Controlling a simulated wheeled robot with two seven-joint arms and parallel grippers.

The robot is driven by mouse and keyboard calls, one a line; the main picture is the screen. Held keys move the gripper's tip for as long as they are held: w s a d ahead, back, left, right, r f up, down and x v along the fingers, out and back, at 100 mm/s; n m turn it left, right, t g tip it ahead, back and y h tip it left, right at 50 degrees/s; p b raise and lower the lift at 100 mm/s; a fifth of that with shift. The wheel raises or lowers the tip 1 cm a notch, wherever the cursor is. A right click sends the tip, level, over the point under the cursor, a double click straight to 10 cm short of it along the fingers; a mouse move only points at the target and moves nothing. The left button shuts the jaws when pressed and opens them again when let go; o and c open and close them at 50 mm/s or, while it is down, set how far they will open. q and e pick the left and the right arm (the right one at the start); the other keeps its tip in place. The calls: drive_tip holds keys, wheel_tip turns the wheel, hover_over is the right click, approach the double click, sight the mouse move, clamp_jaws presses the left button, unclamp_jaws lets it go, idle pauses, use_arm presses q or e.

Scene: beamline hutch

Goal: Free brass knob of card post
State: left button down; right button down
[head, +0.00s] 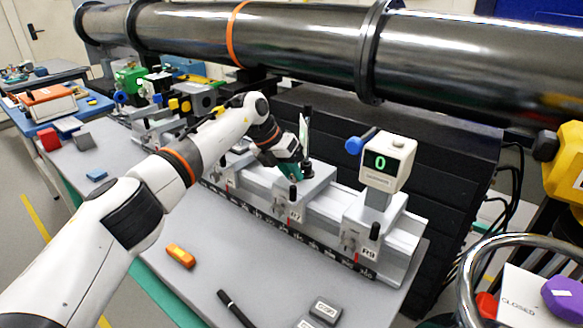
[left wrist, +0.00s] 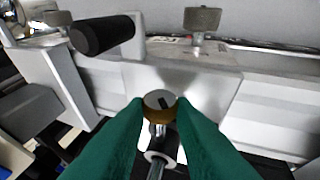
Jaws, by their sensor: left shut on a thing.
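The card post (head: 308,122) is a slim dark post with a pale card, standing on the middle rail carrier marked R7 (head: 318,183). My left gripper (head: 294,174) reaches down beside the post, with its green fingers low at its base. In the left wrist view the two green fingertips close on the sides of the brass knob (left wrist: 160,114), which has a grey slotted face and a brown-gold rim. The fingers hide the knob in the head view. My right gripper is not in view.
A carrier marked R9 with a white "0" display (head: 388,162) and blue knob stands to the right. A large dark pipe (head: 300,40) crosses above. An orange object (head: 181,255) and a black pen (head: 235,308) lie on the grey table, mostly clear in front.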

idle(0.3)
use_arm(q)
drive_tip(key=c, duration=1.2)
unclamp_jaws()
drive_tip(key=shift+c, duration=0.2)
drive_tip(key=b+v, duration=0.1)
drive_tip(key=v, duration=1.1)
